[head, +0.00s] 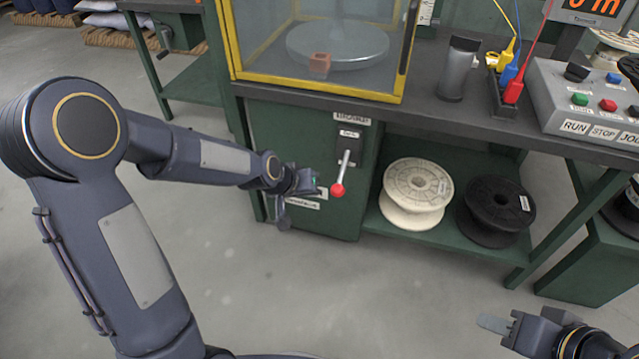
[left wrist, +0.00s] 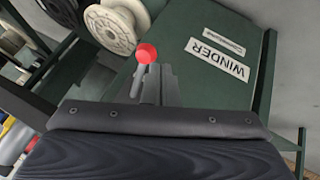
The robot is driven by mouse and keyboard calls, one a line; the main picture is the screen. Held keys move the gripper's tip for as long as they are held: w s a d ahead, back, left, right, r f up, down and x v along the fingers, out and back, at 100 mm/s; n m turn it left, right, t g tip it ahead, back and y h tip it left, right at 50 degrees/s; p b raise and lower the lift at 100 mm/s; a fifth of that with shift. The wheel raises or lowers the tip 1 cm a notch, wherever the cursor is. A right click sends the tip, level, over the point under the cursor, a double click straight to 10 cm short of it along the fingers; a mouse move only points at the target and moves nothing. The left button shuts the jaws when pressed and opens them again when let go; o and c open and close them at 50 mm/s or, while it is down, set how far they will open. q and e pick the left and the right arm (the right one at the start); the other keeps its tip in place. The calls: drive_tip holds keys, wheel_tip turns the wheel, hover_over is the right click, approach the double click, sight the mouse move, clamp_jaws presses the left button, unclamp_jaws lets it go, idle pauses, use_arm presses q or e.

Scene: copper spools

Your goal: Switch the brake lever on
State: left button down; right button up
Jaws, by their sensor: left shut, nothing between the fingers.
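The brake lever (head: 346,168) hangs down from a dark plate on the green cabinet front, and its red knob (head: 338,189) is at the lower end. My left gripper (head: 318,189) is shut and empty, just left of the knob in the head view; I cannot tell whether it touches it. In the left wrist view the red knob (left wrist: 147,53) shows just beyond the shut fingers (left wrist: 156,80), with the pale lever rod beside them. My right gripper (head: 497,324) is at the lower right, far from the lever; its finger gap is not clear.
A white spool (head: 418,185) and a black spool (head: 495,205) sit on the low shelf right of the lever. Above is a yellow-framed case (head: 330,85) on the bench. A control box (head: 590,105) stands at right. The floor in front is clear.

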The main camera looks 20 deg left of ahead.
use_arm(q)
drive_tip(key=s, duration=0.1)
drive_tip(key=s+a+r, duration=0.1)
drive_tip(key=s, duration=0.2)
drive_tip(key=shift+s+a+r, duration=0.2)
drive_tip(key=shift+a+r, duration=0.1)
drive_tip(key=shift+r, duration=0.1)
drive_tip(key=s+a+r, duration=0.1)
drive_tip(key=s+r, duration=0.4)
drive_tip(key=s, duration=0.6)
drive_tip(key=s+a+r, duration=0.2)
drive_tip(key=s+r, duration=0.3)
drive_tip(key=s, duration=0.7)
wheel_tip(320, 180, up, 29)
drive_tip(key=g+p, duration=0.1)
drive_tip(key=p, duration=2.8)
drive_tip(key=shift+w+d+f, duration=0.15)
drive_tip(key=shift+d, duration=0.1)
